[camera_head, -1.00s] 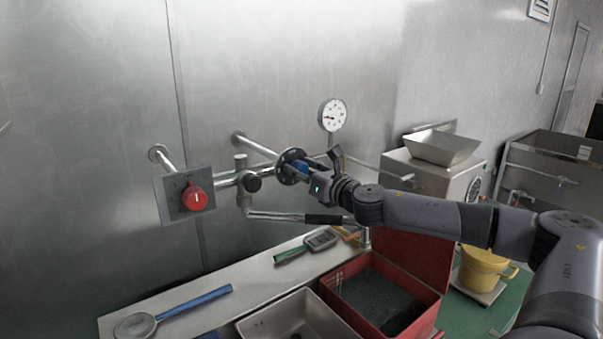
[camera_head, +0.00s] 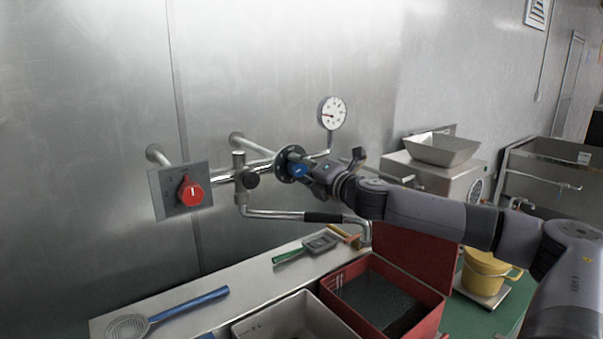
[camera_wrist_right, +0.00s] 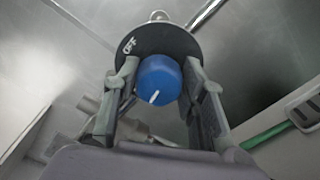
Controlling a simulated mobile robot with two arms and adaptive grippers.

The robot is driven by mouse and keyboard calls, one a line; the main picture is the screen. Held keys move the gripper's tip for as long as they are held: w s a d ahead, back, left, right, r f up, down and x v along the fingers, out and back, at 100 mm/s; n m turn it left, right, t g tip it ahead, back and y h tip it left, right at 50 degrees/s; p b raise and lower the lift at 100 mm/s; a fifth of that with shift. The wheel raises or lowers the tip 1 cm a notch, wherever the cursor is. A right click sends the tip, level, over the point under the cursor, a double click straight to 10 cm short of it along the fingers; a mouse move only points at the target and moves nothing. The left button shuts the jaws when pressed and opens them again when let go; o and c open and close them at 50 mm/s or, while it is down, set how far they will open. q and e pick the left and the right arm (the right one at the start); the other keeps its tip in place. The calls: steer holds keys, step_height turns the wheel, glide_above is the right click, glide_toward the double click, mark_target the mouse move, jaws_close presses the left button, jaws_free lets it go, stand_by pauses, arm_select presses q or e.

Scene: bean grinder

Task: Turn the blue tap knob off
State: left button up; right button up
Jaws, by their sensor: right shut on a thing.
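The blue tap knob (camera_head: 298,170) sits on a dark round plate (camera_head: 284,160) on the wall pipe. In the right wrist view the blue knob (camera_wrist_right: 160,79) shows a white pointer line towards the lower left, and "OFF" is printed on the dark plate (camera_wrist_right: 140,42) at upper left. My right gripper (camera_head: 306,168) has its fingers on either side of the knob and is shut on it. In the right wrist view the fingers (camera_wrist_right: 159,90) flank the knob left and right. My left gripper is not in view.
A red knob (camera_head: 191,191) on a grey panel is left of the pipes. A gauge (camera_head: 332,113) stands above right. A spout with a black sleeve (camera_head: 322,217) runs below my gripper. A red box (camera_head: 438,300) and a shelf with utensils lie beneath.

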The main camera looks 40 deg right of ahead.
steer(key=m+b, duration=0.1)
steer(key=m, duration=0.1)
steer(key=m+b, duration=0.1)
steer(key=m, duration=0.2)
steer(key=shift+f+m, duration=0.2)
steer(key=shift+m, duration=0.1)
steer(key=m+b, duration=0.2)
steer(key=m, duration=0.2)
steer(key=shift+f, duration=0.1)
steer(key=m+b, duration=0.2)
steer(key=m, duration=0.3)
steer(key=shift+f+m, duration=0.15)
steer(key=shift+m, duration=0.25)
steer(key=shift+a+m+b, duration=0.15)
steer(key=shift+m+b, duration=0.9)
steer(key=shift+m, duration=1.55)
steer(key=o, duration=0.8)
steer(key=shift+c, duration=0.2)
steer(key=o, duration=0.4)
